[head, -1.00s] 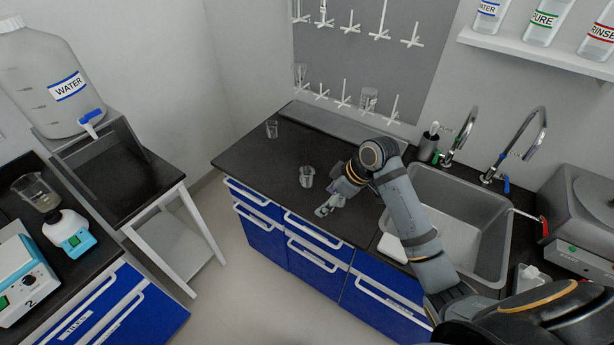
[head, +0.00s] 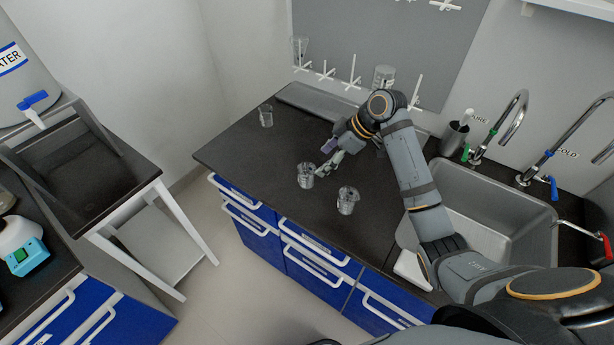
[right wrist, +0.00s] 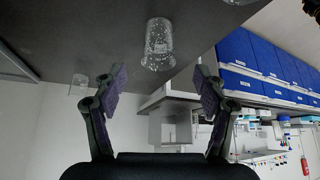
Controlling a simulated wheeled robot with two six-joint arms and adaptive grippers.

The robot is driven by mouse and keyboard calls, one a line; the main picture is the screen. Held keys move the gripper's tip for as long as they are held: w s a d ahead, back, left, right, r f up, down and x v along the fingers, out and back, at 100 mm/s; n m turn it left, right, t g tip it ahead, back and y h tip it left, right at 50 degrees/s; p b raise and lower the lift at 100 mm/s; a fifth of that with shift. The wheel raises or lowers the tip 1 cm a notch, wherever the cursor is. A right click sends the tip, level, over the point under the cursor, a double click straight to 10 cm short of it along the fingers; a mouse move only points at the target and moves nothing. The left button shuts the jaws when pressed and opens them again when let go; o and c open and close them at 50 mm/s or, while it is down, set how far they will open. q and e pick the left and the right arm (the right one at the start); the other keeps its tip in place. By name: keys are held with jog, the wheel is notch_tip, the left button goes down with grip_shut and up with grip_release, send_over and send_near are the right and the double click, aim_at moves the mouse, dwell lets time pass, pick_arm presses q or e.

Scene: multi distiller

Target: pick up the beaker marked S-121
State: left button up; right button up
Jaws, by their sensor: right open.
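My right gripper (head: 327,164) is open and low over the counter, just behind and right of the middle beaker. The right wrist view is upside down. It shows one beaker (right wrist: 158,46) ahead of the open fingers (right wrist: 160,88), not between them, and another beaker (right wrist: 78,84) farther off to the left. My left gripper is not in view.
A sink (head: 480,215) with taps lies right of my right arm. A pegboard (head: 385,45) with white pegs and hung glassware rises behind the counter, above a grey tray (head: 315,101). The counter's left part is mostly clear.

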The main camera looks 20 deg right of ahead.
aim_at(307, 172)
jog(key=x, duration=0.3)
jog(key=shift+s+a+f, duration=0.15)
jog(key=shift+a, duration=0.35)
jog(key=shift+w+f, duration=0.25)
jog(key=shift+f, duration=0.05)
jog(key=x, duration=0.1)
jog(key=p+x, duration=0.1)
jog(key=x, duration=0.3)
jog(key=shift+w+r+p, duration=0.15)
jog(key=shift+w+p, duration=0.1)
jog(key=shift+p, duration=0.1)
jog(key=shift+d, duration=0.1)
jog(key=c, duration=0.3)
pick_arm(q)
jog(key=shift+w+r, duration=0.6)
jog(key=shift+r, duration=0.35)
pick_arm(e)
jog(key=c, duration=0.9)
